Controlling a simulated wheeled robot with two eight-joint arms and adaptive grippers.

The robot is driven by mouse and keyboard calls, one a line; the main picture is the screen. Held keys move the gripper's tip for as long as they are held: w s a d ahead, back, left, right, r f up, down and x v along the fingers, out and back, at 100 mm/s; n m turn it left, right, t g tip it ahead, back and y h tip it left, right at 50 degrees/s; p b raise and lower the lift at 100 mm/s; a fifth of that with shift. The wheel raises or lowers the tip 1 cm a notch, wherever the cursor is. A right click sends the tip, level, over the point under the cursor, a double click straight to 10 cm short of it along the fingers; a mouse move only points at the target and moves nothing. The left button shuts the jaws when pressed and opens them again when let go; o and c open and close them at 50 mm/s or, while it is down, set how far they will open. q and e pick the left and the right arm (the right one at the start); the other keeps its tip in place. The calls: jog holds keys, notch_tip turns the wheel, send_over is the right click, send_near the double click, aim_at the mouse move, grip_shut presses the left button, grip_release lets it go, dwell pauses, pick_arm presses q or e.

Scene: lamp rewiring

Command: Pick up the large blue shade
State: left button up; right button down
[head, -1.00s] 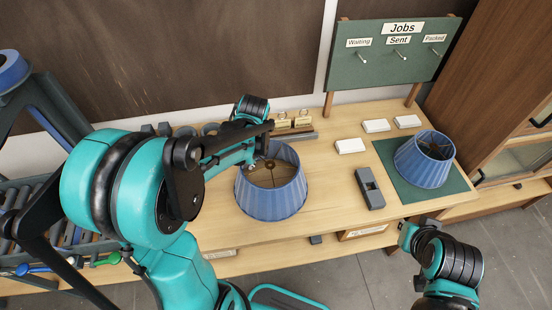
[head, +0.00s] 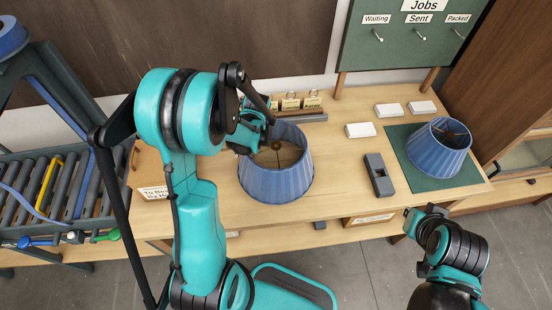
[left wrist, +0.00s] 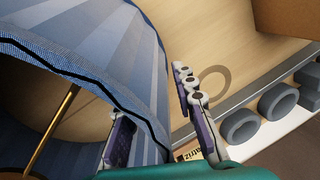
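The larger blue pleated shade (head: 274,184) stands on the wooden bench, wide end down and open at the top. My left gripper (head: 256,138) is at its far left rim, partly hidden by my arm. In the left wrist view, the shade (left wrist: 130,65) fills the left side. The left gripper (left wrist: 155,118) is open, with one finger inside the rim and one outside, the wall between them and a gap visible on the outer side. A smaller blue shade (head: 437,150) stands on a green mat (head: 405,165) to the right. My right gripper (head: 426,217) is off the bench's front edge; its fingers are unclear.
A dark grey block (head: 378,175) lies between the shades. White cards (head: 360,130) lie behind it. Small tagged items (head: 292,102) stand behind the large shade. A green Jobs board (head: 405,50) rises at the back. A roller rack (head: 40,185) stands at left.

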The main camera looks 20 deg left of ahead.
pick_arm(q)
grip_shut()
jog(key=shift+r, duration=0.1)
